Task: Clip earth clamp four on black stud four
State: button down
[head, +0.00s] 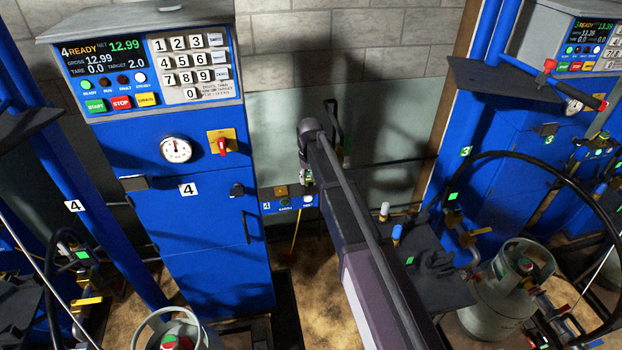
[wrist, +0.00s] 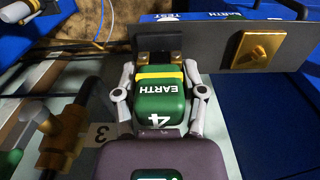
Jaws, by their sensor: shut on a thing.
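Earth clamp four (wrist: 160,100) is a green block with a yellow band and the words EARTH 4, upside down in the wrist view. My gripper (wrist: 158,82) is shut on it, one grey finger on each side. The clamp's brass end meets or overlaps a dark plate in the picture; I cannot tell whether they touch. In the head view my gripper (head: 306,177) is in front of the small blue station-4 panel (head: 268,206), mostly behind my arm. I cannot make out black stud four; the clamp may hide it.
A gold plate with a knob (wrist: 262,50) is beside the clamp. A brass fitting (wrist: 62,140) and dark pipes are at left in the wrist view. The blue station-4 cabinet (head: 205,255) stands left of my arm; a gas cylinder (head: 500,300) stands at right.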

jog(key=shift+f+b, duration=0.5)
jog(key=shift+f, duration=0.05)
jog(key=shift+c, duration=0.4)
grip_release()
jog(key=shift+r, duration=0.15)
